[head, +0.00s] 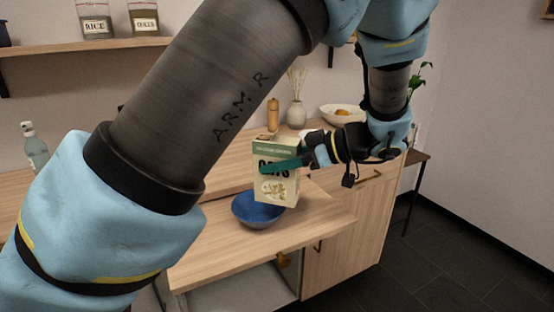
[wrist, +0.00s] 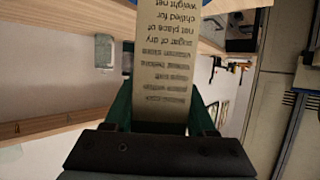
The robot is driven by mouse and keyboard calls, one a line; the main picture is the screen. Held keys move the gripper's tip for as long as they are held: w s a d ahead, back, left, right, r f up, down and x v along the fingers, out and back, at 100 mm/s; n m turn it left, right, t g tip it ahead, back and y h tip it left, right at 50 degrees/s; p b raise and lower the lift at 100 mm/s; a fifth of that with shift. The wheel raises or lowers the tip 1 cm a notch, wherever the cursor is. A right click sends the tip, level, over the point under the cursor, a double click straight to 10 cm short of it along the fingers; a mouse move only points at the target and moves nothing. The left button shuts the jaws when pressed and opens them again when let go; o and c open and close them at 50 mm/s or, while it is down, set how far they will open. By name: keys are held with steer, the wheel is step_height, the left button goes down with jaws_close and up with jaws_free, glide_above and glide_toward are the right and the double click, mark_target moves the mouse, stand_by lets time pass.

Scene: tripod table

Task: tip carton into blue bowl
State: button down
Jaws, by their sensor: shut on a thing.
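A cream and green carton (head: 277,188) labelled like oats is held nearly upright, with a slight lean, in the head view. My gripper (head: 288,163) is shut on it from the right, with a green finger across its front. In the wrist view the carton's printed side (wrist: 165,60) fills the gap between the green fingers. The blue bowl (head: 257,212) stands on the wooden surface just below and left of the carton. The carton's lower part overlaps the bowl's right rim in the picture; I cannot tell the gap between them. No contents are seen falling.
A wooden pepper mill (head: 273,115), a vase with reeds (head: 296,114) and a white bowl (head: 343,114) stand behind. A clear bottle (head: 34,147) is at far left. Bare wooden surface (head: 310,222) lies right of the blue bowl. My arm hides much of the left.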

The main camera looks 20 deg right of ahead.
steer(key=shift+f+b, duration=0.3)
steer(key=shift+f, duration=0.35)
steer(key=shift+s+d+r+g+h+p, duration=0.15)
steer(key=shift+r+g+h+p, duration=0.2)
steer(key=shift+p, duration=0.4)
steer(key=shift+f, duration=0.15)
steer(key=shift+s+d+r+g+h, duration=0.1)
steer(key=shift+d+r+g+h, duration=0.15)
steer(key=shift+g+h, duration=0.15)
steer(key=shift+s+d+r+g+h, duration=0.1)
steer(key=shift+s+d+g+h, duration=0.1)
steer(key=shift+g+h, duration=0.5)
steer(key=shift+s+d+h, duration=0.1)
steer(key=shift+h, duration=0.25)
